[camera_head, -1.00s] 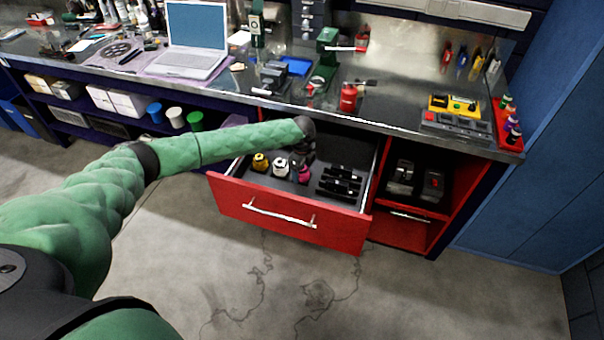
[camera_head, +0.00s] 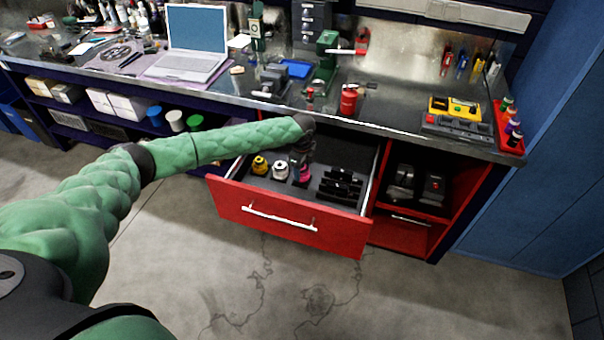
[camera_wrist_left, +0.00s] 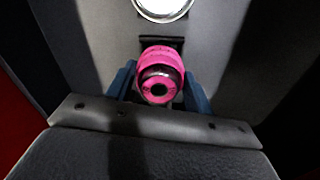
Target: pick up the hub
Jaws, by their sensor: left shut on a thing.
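A pink hub (camera_head: 305,173) stands in the open red drawer (camera_head: 285,225), below my left gripper (camera_head: 302,165). In the left wrist view the pink hub (camera_wrist_left: 160,78) sits between the two blue fingers of my left gripper (camera_wrist_left: 160,88), which is shut on it. A yellow hub (camera_head: 259,166) and a silver hub (camera_head: 280,170) stand to its left in the drawer. The silver hub's rim (camera_wrist_left: 162,8) also shows at the top of the left wrist view. I cannot tell whether the pink hub is clear of the drawer floor. My right gripper is not in view.
Black holders (camera_head: 340,186) fill the right part of the drawer. The workbench top (camera_head: 390,115) overhangs the drawer's back and carries a laptop (camera_head: 193,45), a red canister (camera_head: 348,100) and tools. Open floor lies in front of the drawer.

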